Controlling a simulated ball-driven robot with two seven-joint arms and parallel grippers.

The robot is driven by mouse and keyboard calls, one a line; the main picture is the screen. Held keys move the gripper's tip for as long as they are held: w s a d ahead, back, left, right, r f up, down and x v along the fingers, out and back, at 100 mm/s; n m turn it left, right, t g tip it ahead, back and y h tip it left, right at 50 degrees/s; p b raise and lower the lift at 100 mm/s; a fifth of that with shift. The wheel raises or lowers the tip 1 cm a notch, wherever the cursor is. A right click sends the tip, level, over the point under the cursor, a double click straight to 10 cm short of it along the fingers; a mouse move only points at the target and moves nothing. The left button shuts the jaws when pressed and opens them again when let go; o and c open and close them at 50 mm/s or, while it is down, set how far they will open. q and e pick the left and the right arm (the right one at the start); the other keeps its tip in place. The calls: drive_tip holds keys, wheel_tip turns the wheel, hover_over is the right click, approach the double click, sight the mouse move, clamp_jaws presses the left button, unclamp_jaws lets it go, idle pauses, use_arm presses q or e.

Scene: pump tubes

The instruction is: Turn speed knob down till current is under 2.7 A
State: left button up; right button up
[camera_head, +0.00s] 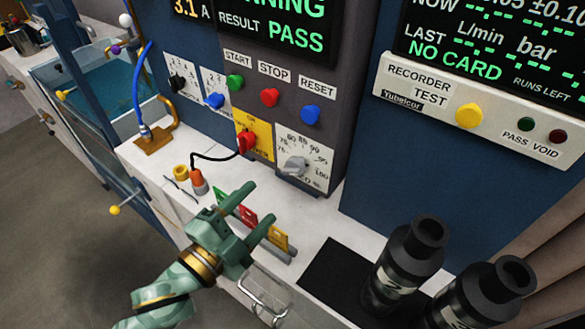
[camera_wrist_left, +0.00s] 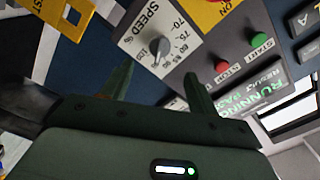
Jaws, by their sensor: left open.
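The grey speed knob (camera_head: 296,165) sits on a white dial plate with printed numbers, low on the dark panel. It also shows in the left wrist view (camera_wrist_left: 160,48), beyond my fingertips; I cannot read its exact setting. The display (camera_head: 270,30) reads 3.1 A at its left, with RESULT PASS in green. My left gripper (camera_head: 257,204) is open and empty, below and left of the knob and apart from it. In the left wrist view its two fingers (camera_wrist_left: 158,82) point toward the dial with a gap between them. My right gripper is not in view.
Left of the dial is a red switch (camera_head: 245,141) on a yellow plate. Green, red and blue buttons (camera_head: 269,97) are above. Coloured cards (camera_head: 248,218) stand in a holder by my gripper. Black cylinders (camera_head: 402,262) stand at the right. A water tank (camera_head: 105,85) is at the left.

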sight(289, 174)
use_arm(q)
drive_tip(key=b+x, duration=0.1)
drive_tip(key=x, duration=1)
drive_tip(key=shift+w, duration=0.15)
drive_tip(key=c, duration=1)
